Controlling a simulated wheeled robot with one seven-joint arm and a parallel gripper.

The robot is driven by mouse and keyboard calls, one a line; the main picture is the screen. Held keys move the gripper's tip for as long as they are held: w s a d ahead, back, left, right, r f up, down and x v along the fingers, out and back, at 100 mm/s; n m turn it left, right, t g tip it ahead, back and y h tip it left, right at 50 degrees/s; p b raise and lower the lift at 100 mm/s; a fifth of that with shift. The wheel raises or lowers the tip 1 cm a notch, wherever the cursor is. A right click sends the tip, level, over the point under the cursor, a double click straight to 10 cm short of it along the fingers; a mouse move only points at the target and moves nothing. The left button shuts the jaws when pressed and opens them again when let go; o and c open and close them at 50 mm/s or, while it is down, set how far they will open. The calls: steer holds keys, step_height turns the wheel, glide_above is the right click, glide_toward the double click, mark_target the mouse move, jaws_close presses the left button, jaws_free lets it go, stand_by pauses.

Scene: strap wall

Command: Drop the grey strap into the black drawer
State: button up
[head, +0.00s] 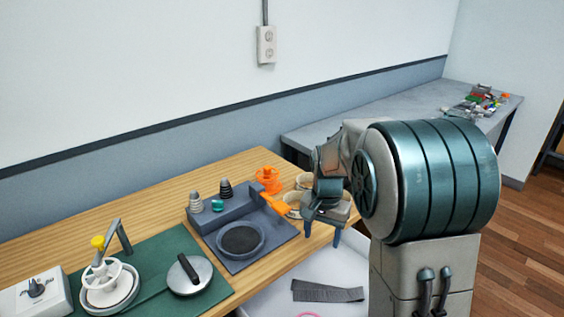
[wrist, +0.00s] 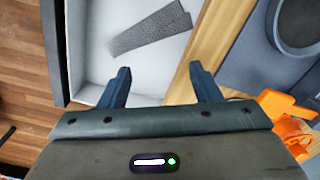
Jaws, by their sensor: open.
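The grey strap (head: 327,291) lies flat on the white floor of an open drawer (head: 345,262) below the table's front edge. The wrist view shows the strap (wrist: 150,28) slanting across that white floor, and the drawer's dark outer wall (wrist: 51,50) at left. My gripper (head: 322,238) is open and empty, above the drawer near the table edge. In the wrist view its two fingers (wrist: 160,70) are spread, with the strap beyond them and not between them. My arm hides the drawer's right part in the head view.
The wooden table (head: 150,218) carries a grey fixture (head: 240,240) with a round recess, and an orange part (head: 270,180) close to my gripper. A green mat (head: 150,265) holds a lidded round device. A pink ring (head: 306,315) shows at the head view's bottom edge.

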steer(key=s+r+n+t, duration=0.1)
steer(key=s+r+n, duration=0.2)
steer(key=s, duration=0.7)
steer(key=s+r+n+t, duration=0.1)
steer(key=s+r+n, duration=0.2)
steer(key=s, duration=0.7)
steer(key=shift+s+d+t+p, duration=0.3)
steer(key=shift+d+t+p, duration=0.05)
steer(key=shift+t, duration=0.05)
steer(key=shift+r, duration=0.1)
steer(key=shift+c, duration=0.4)
stand_by(0.4)
